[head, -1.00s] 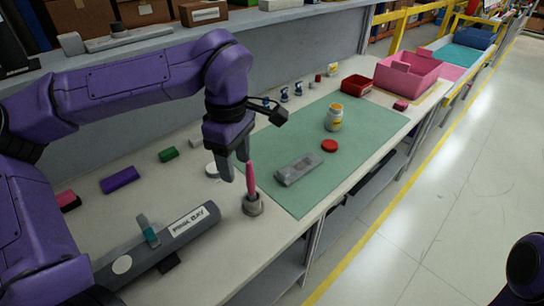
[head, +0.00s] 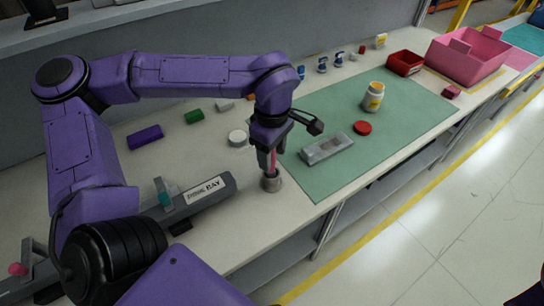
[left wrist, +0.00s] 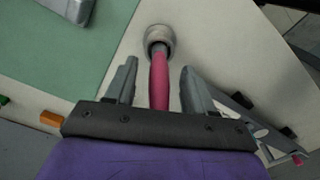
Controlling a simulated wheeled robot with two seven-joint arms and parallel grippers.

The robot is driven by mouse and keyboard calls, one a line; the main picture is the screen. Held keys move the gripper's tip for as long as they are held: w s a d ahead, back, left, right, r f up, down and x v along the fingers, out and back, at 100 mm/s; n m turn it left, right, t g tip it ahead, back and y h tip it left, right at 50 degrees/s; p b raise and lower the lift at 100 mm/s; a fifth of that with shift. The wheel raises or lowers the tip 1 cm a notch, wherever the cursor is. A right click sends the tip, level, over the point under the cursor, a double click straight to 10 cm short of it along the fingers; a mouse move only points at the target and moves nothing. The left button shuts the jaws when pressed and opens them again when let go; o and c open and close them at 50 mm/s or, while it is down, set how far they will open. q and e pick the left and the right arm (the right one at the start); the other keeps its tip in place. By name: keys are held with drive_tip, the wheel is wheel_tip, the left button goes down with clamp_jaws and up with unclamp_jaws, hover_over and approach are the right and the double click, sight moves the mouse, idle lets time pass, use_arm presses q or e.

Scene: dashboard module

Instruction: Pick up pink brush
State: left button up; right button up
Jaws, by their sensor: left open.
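The pink brush (left wrist: 159,82) stands upright in a small grey round holder (head: 271,182) on the white bench. My left gripper (left wrist: 157,88) points down over it, open, with one finger on each side of the brush handle. A gap shows between the handle and each finger in the left wrist view. In the head view the left gripper (head: 267,158) hides much of the brush, and only a strip of pink shows between the fingers. My right gripper is not in view.
A green mat (head: 330,185) lies right of the holder, bearing a grey device (head: 327,148), a red lid (head: 362,128) and a white-and-yellow jar (head: 374,97). A grey labelled bay (head: 205,192) lies to the left. A pink bin (head: 468,57) stands at the back right.

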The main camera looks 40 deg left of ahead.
use_arm(q)
clamp_jaws()
